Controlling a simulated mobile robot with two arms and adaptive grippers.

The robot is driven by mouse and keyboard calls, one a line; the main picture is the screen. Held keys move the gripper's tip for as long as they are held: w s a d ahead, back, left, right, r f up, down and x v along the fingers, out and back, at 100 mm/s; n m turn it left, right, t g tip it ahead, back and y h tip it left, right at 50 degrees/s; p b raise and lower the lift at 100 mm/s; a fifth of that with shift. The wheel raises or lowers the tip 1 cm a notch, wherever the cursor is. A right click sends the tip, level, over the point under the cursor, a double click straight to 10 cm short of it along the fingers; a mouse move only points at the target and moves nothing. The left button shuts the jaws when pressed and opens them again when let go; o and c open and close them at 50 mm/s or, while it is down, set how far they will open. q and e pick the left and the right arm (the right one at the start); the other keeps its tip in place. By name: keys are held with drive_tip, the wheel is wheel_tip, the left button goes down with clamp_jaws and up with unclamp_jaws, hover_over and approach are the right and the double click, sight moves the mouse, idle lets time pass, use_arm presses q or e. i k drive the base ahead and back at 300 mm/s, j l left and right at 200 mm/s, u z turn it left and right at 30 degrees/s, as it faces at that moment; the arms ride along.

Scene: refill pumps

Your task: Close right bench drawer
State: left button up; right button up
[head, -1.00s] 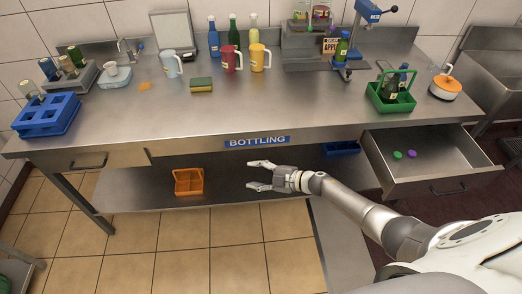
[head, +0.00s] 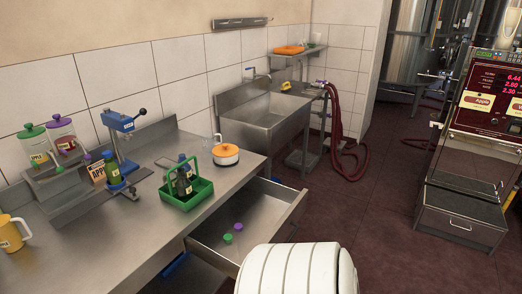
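The right bench drawer (head: 272,206) is pulled out from the steel bench (head: 150,235), at the lower middle of the head view. A green cap (head: 228,238) and a purple cap (head: 238,227) lie inside it. The drawer's front panel stands out on the right, and my white arm part covers the area just below it. Neither of my grippers shows in the head view now.
A blue capping press (head: 118,130) is further left. A steel sink (head: 265,125) stands beyond. The dark red floor (head: 370,215) is open to the right.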

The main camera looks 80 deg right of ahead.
sight(268, 211)
drive_tip(key=i+l+z, duration=0.55)
drive_tip(key=i+z, duration=0.25)
